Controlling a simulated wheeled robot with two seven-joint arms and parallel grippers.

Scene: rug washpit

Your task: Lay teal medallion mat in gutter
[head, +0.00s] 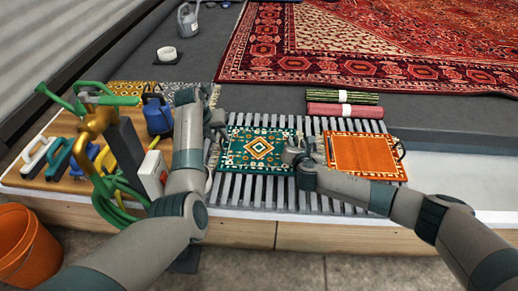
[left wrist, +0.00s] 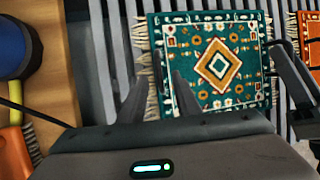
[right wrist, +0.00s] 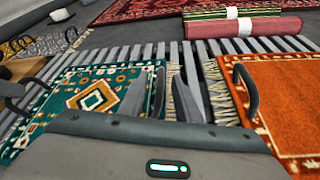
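The teal medallion mat (head: 258,148) lies flat on a grey slatted grate (head: 312,205), with pale fringe at its left and right ends. It also shows in the left wrist view (left wrist: 217,98) and the right wrist view (right wrist: 97,98). My left gripper (head: 213,138) is at the mat's left end, its open fingers (left wrist: 160,78) either side of a dark loop handle (left wrist: 157,66). My right gripper (head: 296,152) is at the right end, open, with another dark handle (right wrist: 159,90) between its fingers. I cannot tell whether the fingers touch the handles.
An orange mat (head: 366,156) lies on the grate to the right, close to my right gripper. Two rolled rugs (head: 345,109) lie behind it. A board (head: 60,176) with brushes and a green-hosed tap stands left. A large red rug (head: 370,45) covers the back.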

